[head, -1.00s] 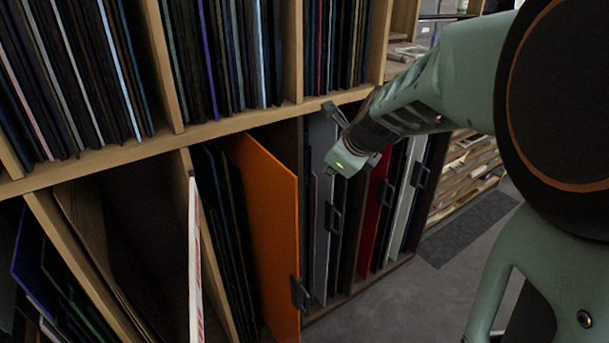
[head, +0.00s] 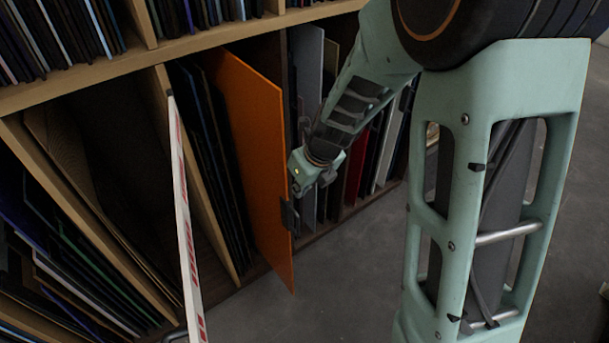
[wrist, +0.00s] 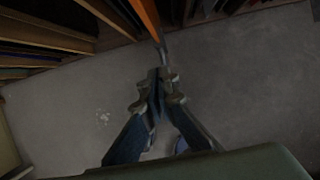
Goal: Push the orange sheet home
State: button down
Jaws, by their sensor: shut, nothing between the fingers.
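The orange sheet (head: 258,150) stands upright in a lower slot of the rack and juts out well past its neighbours. A dark handle (head: 289,214) is on its outer edge. In the wrist view the sheet (wrist: 148,18) shows as a thin strip at the top. My gripper (head: 302,188) is shut and empty, close to the sheet's outer edge just above the handle. In the wrist view its fingertips (wrist: 160,76) are together just below the sheet's edge. I cannot tell whether they touch the sheet or handle.
A grey sheet (head: 306,75) and a red sheet (head: 356,165) stand in slots to the right. Dark sheets fill the slot on the left. A red-and-white striped post (head: 186,225) stands in front of the rack. The grey floor (head: 330,290) before it is clear.

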jog(key=w, duration=0.1)
jog(key=w+a, duration=0.2)
jog(key=shift+w+a+f+p, duration=0.25)
jog(key=shift+w+f+p, duration=0.05)
jog(key=shift+w+f, duration=0.1)
